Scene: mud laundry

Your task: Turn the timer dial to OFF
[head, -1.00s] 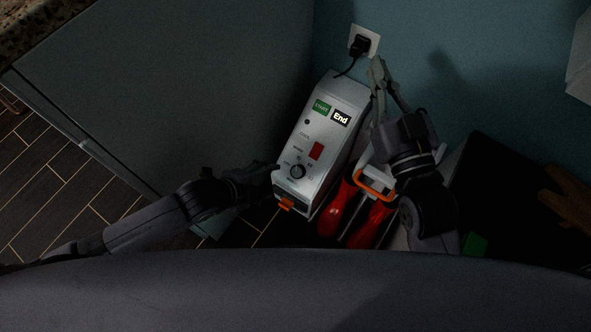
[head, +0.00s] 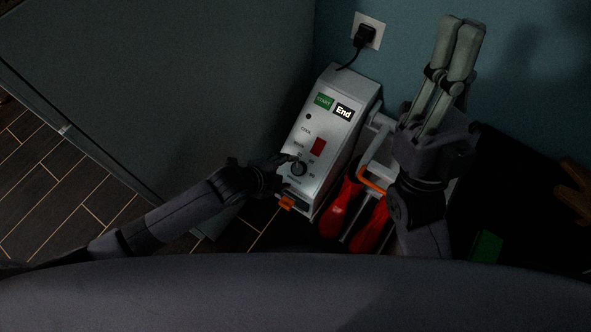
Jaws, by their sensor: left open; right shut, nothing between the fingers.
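The timer is a white box (head: 337,147) with a green START label, a white-on-black "End" label and a red rectangle on its face. Its round dark dial (head: 298,169) sits low on the face; its exact setting is too small to read. My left gripper (head: 287,164) is open, with its fingertips at the dial's left side; whether they touch it I cannot tell. My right gripper (head: 461,45) is shut and empty, raised to the right of the timer, fingers pointing up in the picture.
A black plug sits in a white wall socket (head: 374,25) above the timer, its cord running down behind the box. Red-handled tools (head: 337,213) and an orange-and-white handle (head: 371,187) stand right of the timer. A grey cabinet side (head: 190,80) is at left.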

